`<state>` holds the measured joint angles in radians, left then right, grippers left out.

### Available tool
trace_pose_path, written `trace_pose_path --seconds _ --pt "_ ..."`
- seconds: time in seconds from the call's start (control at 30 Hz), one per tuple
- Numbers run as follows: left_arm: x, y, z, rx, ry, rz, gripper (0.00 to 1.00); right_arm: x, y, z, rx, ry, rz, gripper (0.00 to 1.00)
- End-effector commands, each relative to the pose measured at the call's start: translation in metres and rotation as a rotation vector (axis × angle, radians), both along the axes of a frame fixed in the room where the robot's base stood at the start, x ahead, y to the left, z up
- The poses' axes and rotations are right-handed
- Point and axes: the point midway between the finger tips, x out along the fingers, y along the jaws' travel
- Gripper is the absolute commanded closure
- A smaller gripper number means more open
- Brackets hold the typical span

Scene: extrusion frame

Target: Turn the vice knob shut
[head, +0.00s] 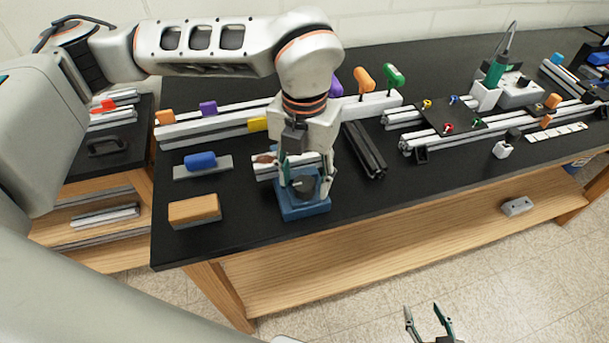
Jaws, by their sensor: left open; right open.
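The blue vice (302,211) stands near the front edge of the black bench. My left gripper (307,182) points down over it, with its fingers spread on either side of a dark grey round part, which looks like the vice knob (304,190). Whether the fingers touch this part cannot be told. A silver bar (262,170) lies behind my gripper at the vice, partly hidden. My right gripper (428,312) is open and empty at the bottom of the view, over the floor in front of the bench.
A tan block (194,211) and a blue-handled tool (201,161) lie left of the vice. Dark extrusions (364,150) lie to its right. Coloured-handled tools (364,79) stand in a rack behind. The front strip of bench right of the vice is clear.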

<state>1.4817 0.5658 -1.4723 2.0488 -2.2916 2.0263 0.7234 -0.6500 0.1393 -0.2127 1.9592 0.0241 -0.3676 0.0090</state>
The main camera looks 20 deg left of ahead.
Motion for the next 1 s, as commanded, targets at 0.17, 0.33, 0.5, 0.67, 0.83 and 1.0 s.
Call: trace_pose_path --seconds 0.17,0.33,0.5,0.67,0.83,1.0 --pt "0.000 0.000 0.000 0.000 0.000 0.000 0.74 0.000 0.000 0.000 0.000 -0.001 0.000 0.56" --pt "0.000 0.000 0.000 0.000 0.001 0.000 0.92 0.001 0.000 0.002 0.000 -0.003 0.000 0.56" --pt "0.000 0.000 0.000 0.000 0.000 -0.011 0.92 0.002 0.000 0.002 0.001 -0.006 0.000 0.56" --pt "0.000 0.000 -0.001 0.000 0.001 -0.055 0.92 0.002 0.000 -0.002 0.001 -0.006 0.000 0.56" --pt "0.000 0.000 -0.002 0.001 0.000 -0.154 0.92 0.001 0.000 -0.012 0.001 -0.003 0.000 0.56" --pt "0.000 0.000 -0.002 0.001 0.000 -0.298 0.92 -0.001 0.000 -0.024 0.000 0.003 0.000 0.56"
